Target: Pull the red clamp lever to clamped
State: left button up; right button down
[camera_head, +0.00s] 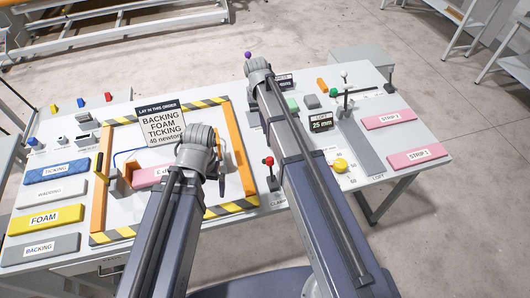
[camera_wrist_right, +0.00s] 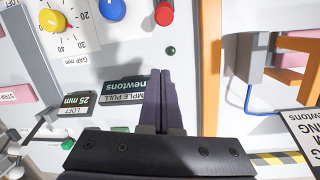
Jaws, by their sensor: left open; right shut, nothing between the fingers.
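The red clamp lever (camera_head: 268,161) stands on a dark base beside the CLAMP label, right of the striped frame. It looks roughly upright in the head view; its exact tilt is hard to tell. What looks like its red knob (camera_wrist_right: 164,14) is at the top edge of the right wrist view. My right gripper (camera_wrist_right: 163,72) is shut and empty, over the table next to the SAMPLE PULL display, apart from the knob. My forearm hides it in the head view. My left gripper (camera_head: 221,186) is open and partly hidden behind its wrist, over the frame's right part.
A yellow knob (camera_head: 341,165) and a blue button (camera_wrist_right: 112,9) lie near the lever. The orange frame side (camera_head: 240,150) stands to its left. An instruction sign (camera_head: 161,122) and a LOFT display (camera_head: 321,122) stand farther back. Pink strips (camera_head: 415,157) lie at the right.

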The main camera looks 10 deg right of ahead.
aim_at(271, 169)
pick_arm(q)
jog(key=shift+f, duration=0.1)
notch_tip(271, 169, down, 10)
jog(key=b, duration=1)
pick_arm(e)
jog(key=f, duration=0.3)
jog(key=s+f, duration=0.1)
jog(key=f, duration=0.2)
jog(key=d+f, duration=0.1)
jog(key=f, duration=0.3)
jog(key=shift+s, duration=0.3)
jog(key=shift+s+a+r, duration=0.1)
jog(key=shift+s, duration=0.15)
pick_arm(q)
notch_tip(271, 169, up, 2)
jog(key=shift+p, duration=0.9)
pick_arm(e)
jog(key=s+r, duration=0.1)
jog(key=s+a, duration=0.1)
jog(key=s, duration=0.1)
jog(key=shift+r, duration=0.4)
jog(key=shift+d, duration=0.1)
